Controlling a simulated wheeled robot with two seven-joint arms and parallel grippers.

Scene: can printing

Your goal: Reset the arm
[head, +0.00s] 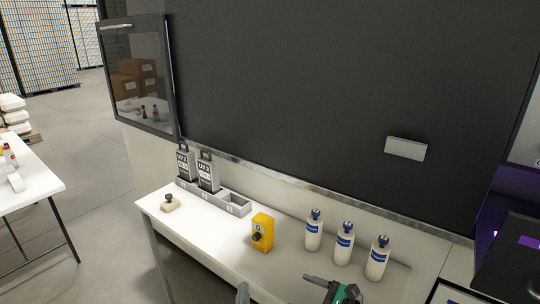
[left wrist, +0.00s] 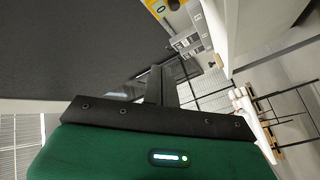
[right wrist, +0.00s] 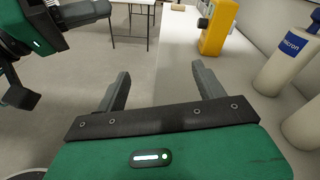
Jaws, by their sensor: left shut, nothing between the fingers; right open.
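My left gripper (head: 243,290) shows at the bottom edge of the head view as grey fingertips pointing up, in front of the table. In the left wrist view its fingers (left wrist: 156,82) are together with nothing between them. It also shows at the upper left of the right wrist view (right wrist: 82,12). My right gripper (right wrist: 162,82) is open and empty, its two fingers wide apart. Part of its green and black body shows at the bottom of the head view, in front of the white bottles. Both grippers are apart from the objects on the table.
The white table (head: 205,226) carries a yellow box (head: 262,232), several white bottles (head: 343,245) with blue caps, a grey rack (head: 236,204) with two dark labelled containers (head: 208,172), and a small stamp-like object (head: 171,203). A large dark panel (head: 300,80) stands behind.

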